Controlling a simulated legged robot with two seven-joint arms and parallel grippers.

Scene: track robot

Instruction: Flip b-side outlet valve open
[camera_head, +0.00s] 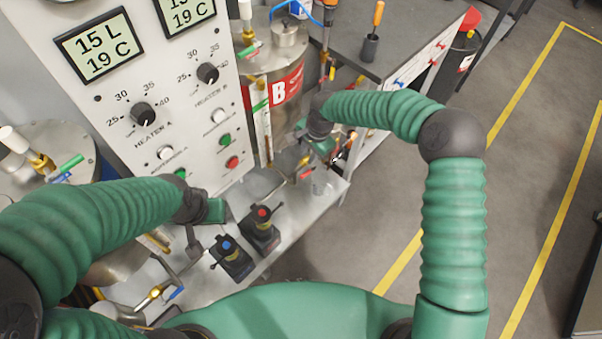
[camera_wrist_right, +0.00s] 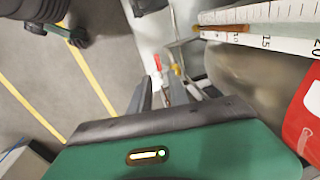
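Tank B (camera_head: 262,75) is a steel vessel with a red "B" label at the back centre. Its outlet valve, with a small red handle (camera_head: 305,175), is low in front of it. The red handle also shows in the right wrist view (camera_wrist_right: 157,62), beside a brass-coloured fitting (camera_wrist_right: 177,69). My right gripper (camera_head: 308,160) is close to the valve; in its wrist view the two fingers (camera_wrist_right: 160,92) are apart with a gap, and the handle appears just beyond their tips. Contact cannot be told. My left gripper (camera_head: 193,240) is over the bench at left; its fingertips are unclear.
A control panel (camera_head: 150,80) with displays, knobs and buttons stands left of tank B. Two black devices with a blue button (camera_head: 228,247) and a red button (camera_head: 262,212) sit on the metal bench. Tank A's valves are at left. Open floor lies to the right.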

